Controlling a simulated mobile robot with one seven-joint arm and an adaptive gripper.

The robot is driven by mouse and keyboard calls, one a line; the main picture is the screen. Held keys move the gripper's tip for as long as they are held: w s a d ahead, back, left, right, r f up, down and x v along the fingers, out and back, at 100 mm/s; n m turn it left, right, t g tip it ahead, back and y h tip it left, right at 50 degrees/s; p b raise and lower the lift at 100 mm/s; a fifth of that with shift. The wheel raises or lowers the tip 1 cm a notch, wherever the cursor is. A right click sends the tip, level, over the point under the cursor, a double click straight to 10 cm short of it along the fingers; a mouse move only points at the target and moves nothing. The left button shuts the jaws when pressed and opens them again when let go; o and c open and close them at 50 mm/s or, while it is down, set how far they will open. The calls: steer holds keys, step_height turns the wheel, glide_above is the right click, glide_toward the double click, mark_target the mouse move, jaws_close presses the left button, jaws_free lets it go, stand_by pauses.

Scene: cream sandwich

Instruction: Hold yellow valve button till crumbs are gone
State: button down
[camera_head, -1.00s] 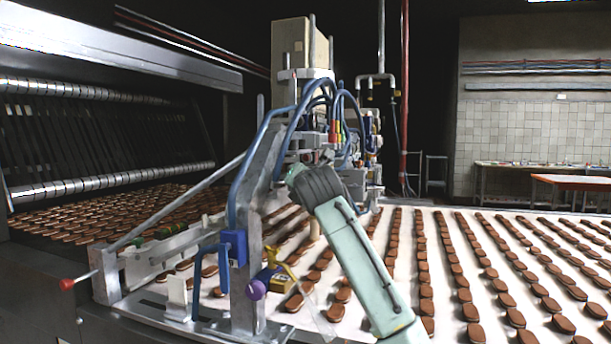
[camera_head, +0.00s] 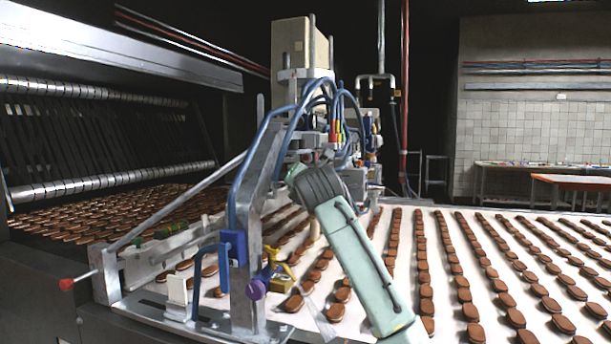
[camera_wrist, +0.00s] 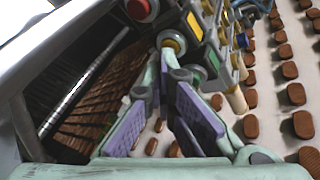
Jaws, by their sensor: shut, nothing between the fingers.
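A round button with a yellow ring (camera_wrist: 172,42) shows on the machine's valve block in the wrist view. My gripper (camera_wrist: 164,74) has purple-padded fingers and is shut with nothing between them. Its tips are just below the yellow-ringed button in that picture; I cannot tell whether they touch it. In the head view my arm (camera_head: 362,262) reaches up to the machine's head (camera_head: 310,125), and my fingertips are hidden behind the wrist. I cannot make out separate crumbs.
A red button (camera_wrist: 143,9) and a green button (camera_wrist: 194,75) sit close to the yellow-ringed one. Rows of brown biscuits (camera_head: 425,262) lie on the white conveyor (camera_head: 440,232).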

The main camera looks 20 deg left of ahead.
steer(key=shift+s, duration=0.1)
steer(key=shift+s+b, duration=0.3)
steer(key=shift+s, duration=0.5)
steer(key=shift+s, duration=0.1)
steer(key=shift+s+a+b, duration=0.1)
steer(key=shift+s+b, duration=0.75)
steer(key=shift+s, duration=1.55)
steer(key=shift+f, duration=0.1)
